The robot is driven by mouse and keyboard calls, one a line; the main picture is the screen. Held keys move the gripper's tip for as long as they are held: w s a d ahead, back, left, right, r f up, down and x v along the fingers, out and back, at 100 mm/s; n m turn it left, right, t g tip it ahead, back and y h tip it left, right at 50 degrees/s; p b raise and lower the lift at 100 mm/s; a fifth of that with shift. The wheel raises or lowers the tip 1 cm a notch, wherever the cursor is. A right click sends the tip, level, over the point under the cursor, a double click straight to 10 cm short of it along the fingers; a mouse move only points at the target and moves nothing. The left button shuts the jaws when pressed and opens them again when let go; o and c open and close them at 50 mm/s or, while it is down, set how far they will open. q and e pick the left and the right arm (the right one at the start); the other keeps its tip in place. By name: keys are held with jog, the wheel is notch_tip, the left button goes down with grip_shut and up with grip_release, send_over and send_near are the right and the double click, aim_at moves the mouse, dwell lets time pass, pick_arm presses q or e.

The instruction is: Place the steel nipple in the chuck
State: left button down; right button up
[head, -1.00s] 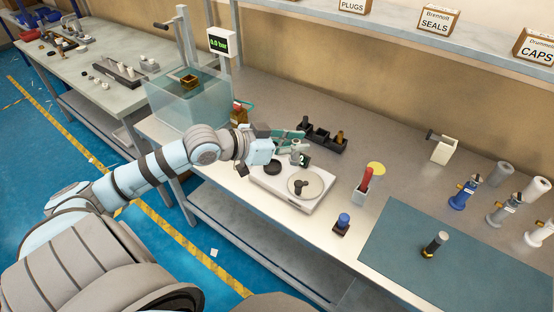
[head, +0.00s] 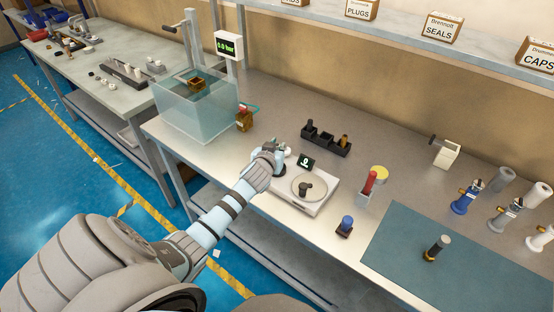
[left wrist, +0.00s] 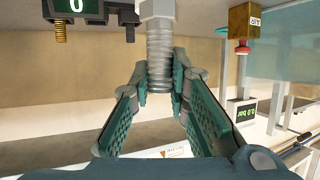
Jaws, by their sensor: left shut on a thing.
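My left gripper (head: 282,151) is above the back left corner of the white bench device. It is shut on the steel nipple, a grey threaded piece with a hexagonal part, clear in the left wrist view (left wrist: 158,60) between the finger pads (left wrist: 160,82). In the head view the nipple is mostly hidden by the gripper. The device (head: 314,207) carries a round plate with a dark upright piece (head: 305,188), and a dark round part (head: 281,169) lies partly hidden under my gripper. I cannot tell which part is the chuck. My right gripper is out of view.
Behind the device are a small display (head: 307,162) reading 0 and a black rack (head: 326,139) with fittings. A water tank (head: 190,112) and a brass block (head: 244,122) stand left. A red-handled tool holder (head: 366,190) and blue-topped piece (head: 345,226) stand right.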

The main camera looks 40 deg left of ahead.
pick_arm(q)
notch_tip(320, 180, down, 4)
jog(key=shift+w+d+f+b, duration=0.15)
jog(key=shift+f+b, duration=0.1)
jog(key=shift+b, duration=0.35)
jog(key=shift+r, duration=0.15)
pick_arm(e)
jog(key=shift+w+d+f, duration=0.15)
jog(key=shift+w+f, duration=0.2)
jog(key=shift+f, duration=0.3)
pick_arm(q)
jog(key=c, duration=2)
grip_release()
jog(key=o, duration=0.5)
jog(key=shift+c, duration=0.2)
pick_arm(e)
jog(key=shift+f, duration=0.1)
